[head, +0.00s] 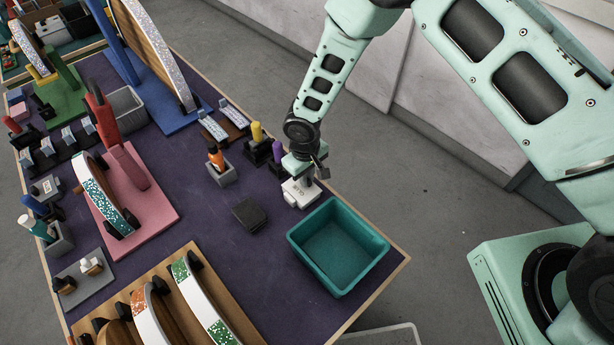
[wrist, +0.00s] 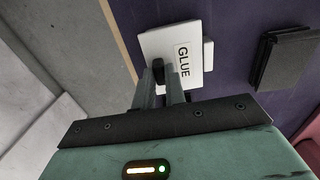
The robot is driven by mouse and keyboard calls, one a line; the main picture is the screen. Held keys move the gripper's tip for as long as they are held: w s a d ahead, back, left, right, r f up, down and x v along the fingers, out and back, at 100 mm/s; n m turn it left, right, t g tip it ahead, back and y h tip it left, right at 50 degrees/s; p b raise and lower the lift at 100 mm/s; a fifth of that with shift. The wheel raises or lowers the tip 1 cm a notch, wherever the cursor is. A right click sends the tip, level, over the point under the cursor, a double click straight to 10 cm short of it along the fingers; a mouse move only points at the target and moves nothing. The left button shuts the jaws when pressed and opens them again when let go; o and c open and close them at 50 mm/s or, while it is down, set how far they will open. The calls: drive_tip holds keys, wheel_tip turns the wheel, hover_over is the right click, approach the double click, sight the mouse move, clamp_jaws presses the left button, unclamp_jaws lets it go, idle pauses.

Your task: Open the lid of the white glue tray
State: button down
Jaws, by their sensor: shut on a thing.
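The white glue tray (head: 301,194) sits on the purple table top near its right edge, behind the teal bin. Its white face carries the word GLUE, which also reads clearly in the wrist view (wrist: 184,62). My gripper (head: 300,172) points down over the tray. In the wrist view my gripper (wrist: 160,82) is shut on a small dark knob (wrist: 158,70) at the white lid. The fingers cover part of the lid. I cannot tell whether the lid is raised from the tray.
A teal bin (head: 337,283) stands just in front of the tray. A black pad (head: 249,214) lies to its left. A holder with an orange bottle (head: 216,157) and yellow and purple items stand behind. Arched, glittered pieces on boards fill the left. Bare table lies mid-left of the bin.

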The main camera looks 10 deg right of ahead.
sight(293, 194)
drive_tip(key=t+h+b, duration=0.1)
drive_tip(key=b, duration=0.1)
drive_tip(key=s+a+h+b, duration=0.1)
drive_tip(key=b, duration=0.1)
drive_tip(key=a+r+t+h+b, duration=0.1)
drive_tip(key=b, duration=0.2)
drive_tip(key=shift+s+r+t+h, duration=0.1)
drive_tip(key=shift+s+t+h, duration=0.05)
drive_tip(key=shift+t+h, duration=0.15)
drive_tip(key=a+t+h+b, duration=0.1)
drive_tip(key=b, duration=0.1)
drive_tip(key=s+a+r+t+h+b, duration=0.1)
drive_tip(key=h+b, duration=0.1)
drive_tip(key=b, duration=0.1)
drive_tip(key=shift+s+r+h, duration=0.1)
drive_tip(key=shift+s+h, duration=0.1)
drive_tip(key=shift+h, duration=0.1)
drive_tip(key=a+t+h+b, duration=0.1)
drive_tip(key=s+a+t+h+b, duration=0.1)
drive_tip(key=h+b, duration=0.1)
drive_tip(key=shift+s, duration=0.15)
drive_tip(key=shift+s+a+t+h+b, duration=0.35)
drive_tip(key=shift+a+t+h+b, duration=0.25)
drive_tip(key=shift+h+b, duration=0.4)
drive_tip(key=shift+s+a+t+h+b, duration=0.35)
drive_tip(key=shift+t+h+b, duration=0.45)
drive_tip(key=shift+b, duration=0.35)
drive_tip(key=c, duration=1.4)
unclamp_jaws()
drive_tip(key=shift+c, duration=0.2)
